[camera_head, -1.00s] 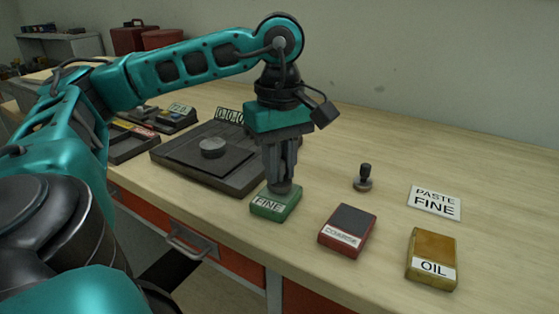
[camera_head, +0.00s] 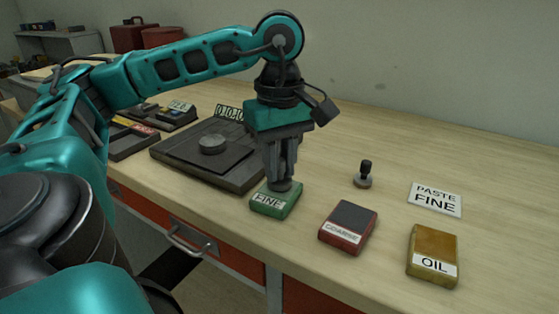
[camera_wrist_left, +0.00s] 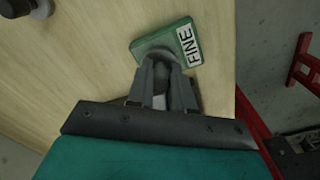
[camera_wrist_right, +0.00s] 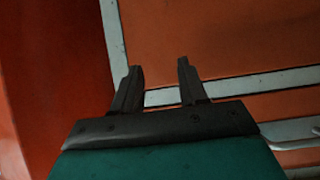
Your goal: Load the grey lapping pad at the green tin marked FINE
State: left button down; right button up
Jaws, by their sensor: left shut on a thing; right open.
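The green tin marked FINE (camera_head: 271,203) sits near the front edge of the bench; it also shows in the left wrist view (camera_wrist_left: 183,37). My left gripper (camera_head: 281,180) is over the tin, pointing down, shut on the grey lapping pad (camera_head: 284,187). In the left wrist view the round pad (camera_wrist_left: 155,50) lies at the top of the tin, partly hidden by the fingers (camera_wrist_left: 165,72). I cannot tell how firmly it touches. My right gripper (camera_wrist_right: 160,82) is open and empty, facing orange panels below the bench.
A red tin (camera_head: 348,228) stands right of the green tin, then a yellow OIL tin (camera_head: 433,256). A dark plate (camera_head: 185,155) with a grey disc (camera_head: 213,144) lies to the left.

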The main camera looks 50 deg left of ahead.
aim_at(280, 159)
pick_arm(q)
jog(key=shift+f+b, duration=0.3)
jog(key=shift+f, duration=0.05)
dwell(0.5)
dwell(0.7)
dwell(0.5)
jog(key=shift+r+p, duration=2.45)
jog(key=shift+r, duration=1.1)
